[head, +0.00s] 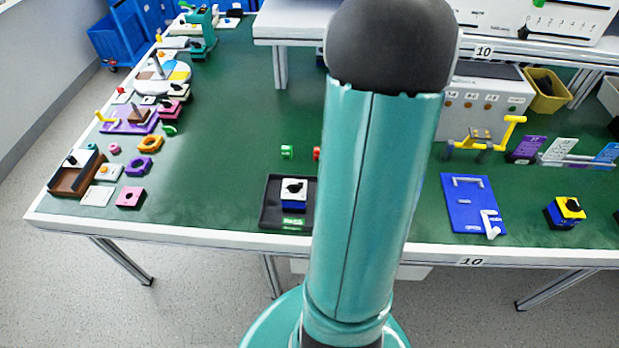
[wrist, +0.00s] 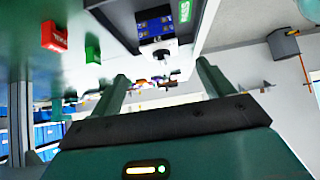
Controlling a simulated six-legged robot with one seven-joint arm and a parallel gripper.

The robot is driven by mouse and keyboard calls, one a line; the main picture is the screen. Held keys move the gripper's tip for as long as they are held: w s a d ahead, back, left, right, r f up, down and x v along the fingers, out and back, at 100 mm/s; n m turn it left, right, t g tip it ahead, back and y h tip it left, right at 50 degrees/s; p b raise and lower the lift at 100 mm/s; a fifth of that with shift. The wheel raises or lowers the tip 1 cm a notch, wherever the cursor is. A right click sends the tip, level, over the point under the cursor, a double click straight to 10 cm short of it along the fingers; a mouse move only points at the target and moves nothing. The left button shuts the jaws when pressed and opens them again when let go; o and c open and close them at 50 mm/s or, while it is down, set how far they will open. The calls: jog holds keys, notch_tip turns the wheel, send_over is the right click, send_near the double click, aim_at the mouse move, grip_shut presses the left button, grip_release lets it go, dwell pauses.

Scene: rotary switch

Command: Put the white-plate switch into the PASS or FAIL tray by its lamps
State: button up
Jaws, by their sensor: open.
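The white-plate switch (head: 293,190) has a blue body and a black knob. It sits in a black tray (head: 270,214) with a green PASS label, left of my arm. In the wrist view, the switch (wrist: 158,28) is at the top centre, just beyond my gripper (wrist: 163,70). My gripper is open, with nothing between its fingers. It is hidden in the head view. A small green block (head: 287,152) and a red block (head: 317,153) stand behind the tray. I cannot tell which lamps are lit. No FAIL tray is visible; my arm hides part of the table.
A blue board (head: 460,215) with white pieces lies right of my arm. A yellow-topped switch (head: 566,211) stands farther right. Shaped blocks and a brown tray (head: 75,181) fill the left edge. The green table is clear between them and the black tray.

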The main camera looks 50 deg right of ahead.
jog(key=w+a+r+m+t+h, duration=0.1)
jog(key=w+r+m+t+h, duration=0.3)
jog(key=w+r+h, duration=0.95)
jog(key=s+a+r+m+g+y, duration=0.1)
jog(key=s+a+y, duration=0.3)
jog(key=a, duration=0.9)
jog(key=s+a+r+m+g+y, duration=0.2)
jog(key=s+a+r+g+y, duration=0.2)
jog(key=s+a, duration=0.4)
jog(key=a, duration=0.6)
jog(key=shift+m, duration=0.3)
